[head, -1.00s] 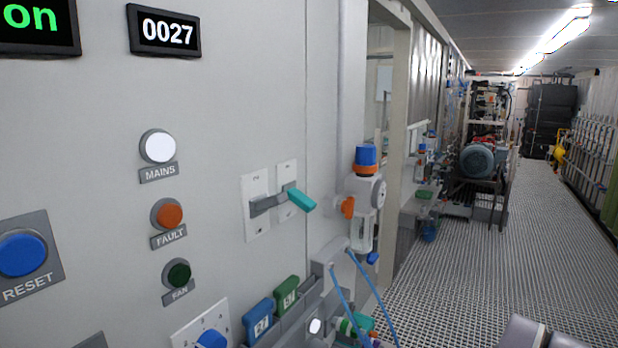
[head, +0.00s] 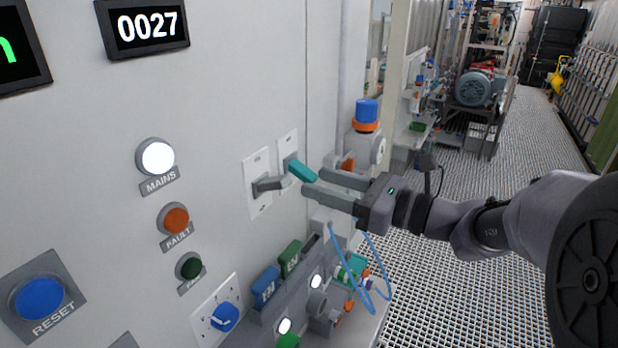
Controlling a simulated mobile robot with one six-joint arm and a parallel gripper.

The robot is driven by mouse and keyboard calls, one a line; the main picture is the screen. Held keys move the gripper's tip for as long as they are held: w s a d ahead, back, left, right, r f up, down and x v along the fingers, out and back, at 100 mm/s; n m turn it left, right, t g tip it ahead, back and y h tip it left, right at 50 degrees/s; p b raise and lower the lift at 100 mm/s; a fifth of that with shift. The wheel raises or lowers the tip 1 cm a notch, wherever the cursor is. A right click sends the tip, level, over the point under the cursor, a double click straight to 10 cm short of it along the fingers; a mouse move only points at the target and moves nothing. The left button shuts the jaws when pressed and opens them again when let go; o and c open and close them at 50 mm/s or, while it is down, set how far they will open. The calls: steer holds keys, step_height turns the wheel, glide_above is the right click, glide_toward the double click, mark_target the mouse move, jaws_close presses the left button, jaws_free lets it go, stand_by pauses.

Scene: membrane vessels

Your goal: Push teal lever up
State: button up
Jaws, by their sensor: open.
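The teal lever (head: 301,171) sticks out from a white switch plate (head: 288,146) on the grey cabinet front, pointing toward the right. A second, grey lever (head: 270,184) sits just left of it on its own plate. My gripper (head: 314,182) comes in from the right with its two dark fingers apart, close to the teal lever's end. One finger is just below the lever's tip and the other is to the right. Whether either touches the lever, I cannot tell. The jaws hold nothing.
A blue-capped regulator (head: 366,118) stands right behind my gripper. Below are blue and green handles, a blue knob (head: 224,316) and thin blue hoses (head: 370,270). Lamps and a reset button (head: 40,299) are on the panel at left. Open grated floor lies to the right.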

mark_target(316, 180)
steer(key=shift+x, duration=1.7)
jaws_close()
steer(key=shift+r, duration=0.15)
